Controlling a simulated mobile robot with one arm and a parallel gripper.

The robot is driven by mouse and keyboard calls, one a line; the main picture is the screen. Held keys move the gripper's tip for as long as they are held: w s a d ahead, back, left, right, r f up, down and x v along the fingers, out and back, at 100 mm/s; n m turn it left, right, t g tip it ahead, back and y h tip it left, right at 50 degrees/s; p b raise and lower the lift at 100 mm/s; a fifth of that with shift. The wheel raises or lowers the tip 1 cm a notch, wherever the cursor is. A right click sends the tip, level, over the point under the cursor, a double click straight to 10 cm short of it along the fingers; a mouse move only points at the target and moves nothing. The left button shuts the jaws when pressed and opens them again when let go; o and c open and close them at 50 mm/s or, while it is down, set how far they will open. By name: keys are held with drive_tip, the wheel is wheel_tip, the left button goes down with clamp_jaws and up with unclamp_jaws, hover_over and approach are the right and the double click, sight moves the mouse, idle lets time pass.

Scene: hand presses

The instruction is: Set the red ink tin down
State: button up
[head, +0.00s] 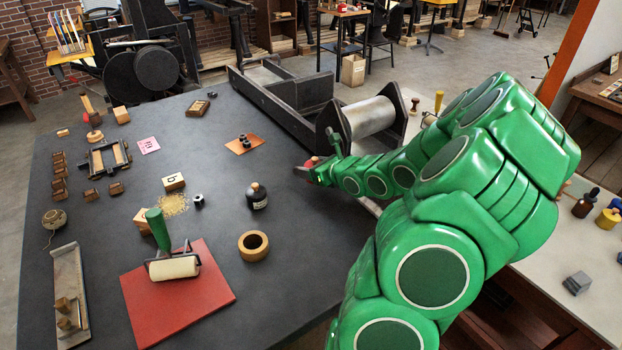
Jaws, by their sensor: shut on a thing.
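My gripper (305,169) is at the end of my green arm, over the right part of the dark table (310,237). It is shut on a small red thing, which looks like the red ink tin (312,161). Only a bit of the tin shows; the gripper and arm hide the rest. I cannot tell whether the tin touches the table or is held above it.
A dark press bed with a metal roller (369,117) stands just behind my gripper. A dark bottle (257,196), a wooden ring (253,246) and an orange card with small black pieces (244,145) lie to the left. The table is bare between the bottle and my gripper.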

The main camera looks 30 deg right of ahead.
drive_tip(key=shift+f, duration=1.95)
drive_tip(key=shift+f, duration=0.15)
drive_tip(key=o, duration=1.2)
drive_tip(key=shift+o, duration=0.2)
drive_tip(key=shift+r, duration=0.2)
